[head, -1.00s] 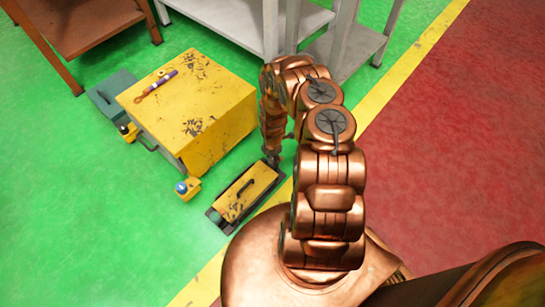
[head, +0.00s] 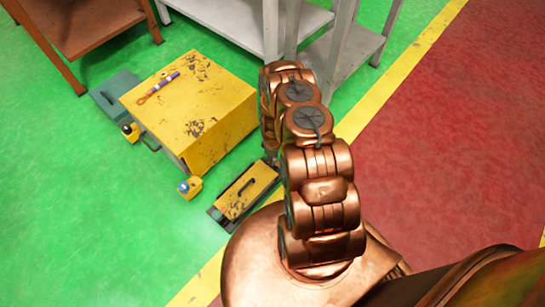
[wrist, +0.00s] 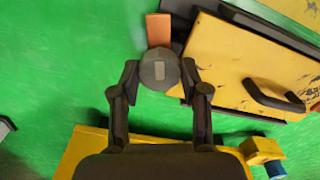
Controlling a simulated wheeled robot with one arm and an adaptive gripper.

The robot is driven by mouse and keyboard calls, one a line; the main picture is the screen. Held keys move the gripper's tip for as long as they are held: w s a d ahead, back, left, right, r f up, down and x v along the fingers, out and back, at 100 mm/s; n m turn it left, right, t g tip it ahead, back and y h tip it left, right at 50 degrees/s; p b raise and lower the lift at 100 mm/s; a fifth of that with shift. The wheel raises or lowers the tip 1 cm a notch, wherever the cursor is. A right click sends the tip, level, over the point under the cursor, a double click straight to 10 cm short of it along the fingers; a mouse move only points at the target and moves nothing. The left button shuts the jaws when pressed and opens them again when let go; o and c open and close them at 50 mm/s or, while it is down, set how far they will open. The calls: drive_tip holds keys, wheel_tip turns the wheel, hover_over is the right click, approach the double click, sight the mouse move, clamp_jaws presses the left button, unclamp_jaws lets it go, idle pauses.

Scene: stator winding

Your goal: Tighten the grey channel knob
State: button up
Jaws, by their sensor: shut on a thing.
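In the wrist view a grey round knob (wrist: 159,72) with a lighter rectangular mark on its face sits between the two dark fingers of my gripper (wrist: 158,80). The fingers are closed on it from left and right. A flat orange-copper piece (wrist: 158,29) extends just beyond the knob. A yellow lid (wrist: 235,65) with a black handle (wrist: 273,96) lies to the right; it also shows in the head view (head: 236,208). In the head view my arm hides the gripper and the knob.
A yellow box (head: 200,105) stands left of my arm, with a blue knob (head: 183,187) on a small yellow block and a black knob (head: 128,130) nearby. A grey-green case (head: 112,95) lies beyond. Grey shelving (head: 235,22) stands behind.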

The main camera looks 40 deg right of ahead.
drive_tip(key=m, duration=0.4)
drive_tip(key=shift+r+m+p, duration=0.15)
drive_tip(key=shift+m+p, duration=0.15)
drive_tip(key=m, duration=1.1)
drive_tip(key=shift+w, duration=0.1)
drive_tip(key=shift+m+p, duration=0.6)
drive_tip(key=shift+m, duration=1.9)
drive_tip(key=o, duration=1.1)
